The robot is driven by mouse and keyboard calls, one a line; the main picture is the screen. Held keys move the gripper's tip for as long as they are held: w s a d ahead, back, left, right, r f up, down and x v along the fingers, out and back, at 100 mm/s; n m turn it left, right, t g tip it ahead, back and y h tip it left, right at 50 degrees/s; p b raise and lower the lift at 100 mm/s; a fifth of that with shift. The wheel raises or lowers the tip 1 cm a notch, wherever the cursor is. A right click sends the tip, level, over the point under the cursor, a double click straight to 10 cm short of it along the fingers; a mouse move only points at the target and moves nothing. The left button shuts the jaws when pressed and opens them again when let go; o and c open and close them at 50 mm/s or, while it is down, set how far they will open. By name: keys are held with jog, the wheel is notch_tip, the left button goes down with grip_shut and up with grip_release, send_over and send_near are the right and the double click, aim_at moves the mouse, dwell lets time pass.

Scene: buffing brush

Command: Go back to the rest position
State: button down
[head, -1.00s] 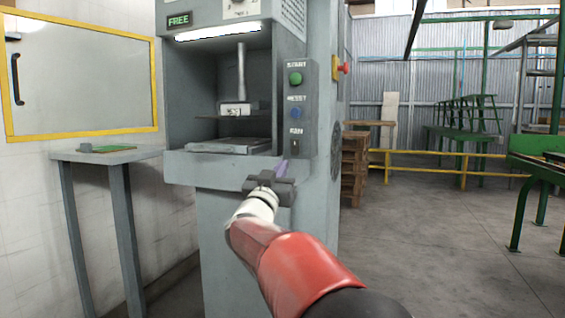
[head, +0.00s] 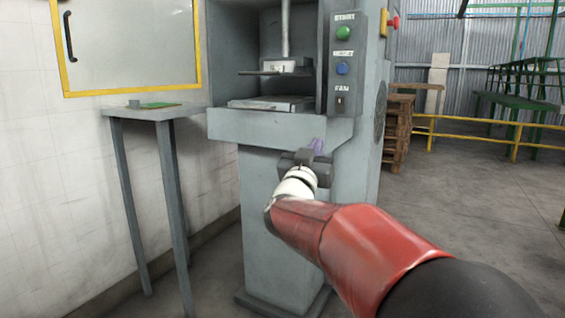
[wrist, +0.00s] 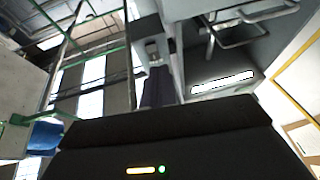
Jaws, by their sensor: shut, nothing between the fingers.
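My gripper (head: 316,147) is at the end of my red and white arm, in front of the grey machine (head: 262,128), just below its control panel and lower ledge. It is shut and looks empty, with purple fingertips pointing up. In the wrist view, the dark gripper body fills the bottom and the fingers (wrist: 157,88) show dark and close together at the middle. I cannot tell whether the gripper touches the machine.
The control panel (head: 343,60) has a green button, a blue button and a FAN switch. A small grey table (head: 150,113) stands at the left by the wall. Wooden pallets (head: 397,130) stand behind the machine. The floor at the right (head: 465,190) is open.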

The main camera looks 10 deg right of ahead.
jog(key=s+f+n+g+y+p, duration=0.2)
jog(key=s+f, duration=0.4)
jog(key=s, duration=0.5)
jog(key=s+f+n+g+y+p, duration=0.1)
jog(key=s+f+g+y+p, duration=0.2)
jog(key=s, duration=0.9)
jog(key=s+a+f+n+g+y+p, duration=0.1)
jog(key=s+f+n+g+y+p, duration=0.1)
jog(key=s+f+g+y, duration=0.3)
jog(key=s+f+g+p, duration=0.1)
jog(key=s+f+g, duration=0.2)
jog(key=s, duration=0.4)
jog(key=shift+s+f+n+g+y, duration=0.2)
jog(key=shift+f+n+g+y, duration=0.1)
jog(key=shift+g+y, duration=0.15)
jog(key=c, duration=2.1)
grip_release()
jog(key=shift+c, duration=0.2)
